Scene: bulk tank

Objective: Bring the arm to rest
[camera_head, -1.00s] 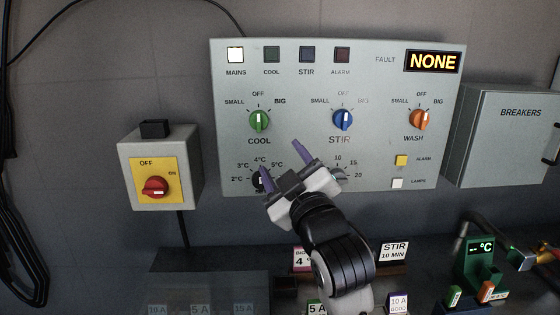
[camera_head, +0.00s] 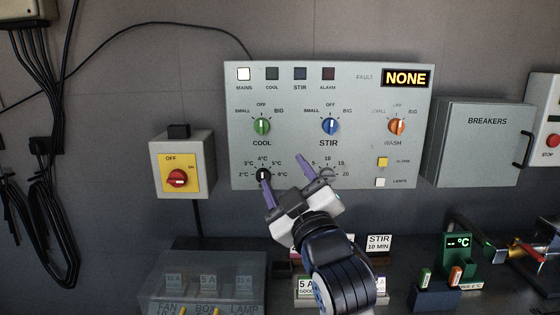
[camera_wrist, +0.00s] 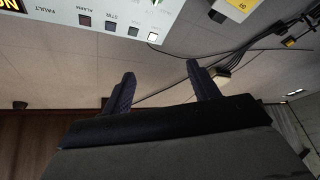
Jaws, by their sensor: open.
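My gripper (camera_head: 284,179) is open and empty, with its two purple fingers spread apart, in front of the lower part of the grey control panel (camera_head: 335,68). One finger overlaps the black temperature dial (camera_head: 263,174) in the picture; whether it touches cannot be told. The other finger is beside the stir-time scale, whose knob is partly hidden by my gripper. In the wrist view both fingers (camera_wrist: 160,88) have only wall behind them. The green COOL knob (camera_head: 262,126), blue STIR knob (camera_head: 331,125) and orange WASH knob (camera_head: 397,126) all point straight up. The fault display (camera_head: 406,78) reads NONE.
A red rotary switch (camera_head: 177,178) on a yellow plate is left of the panel. The breakers box (camera_head: 484,140) is on the right. Below are a clear fuse box (camera_head: 203,270), a STIR 10 MIN card (camera_head: 379,243) and a green °C display (camera_head: 458,241). Cables hang at far left.

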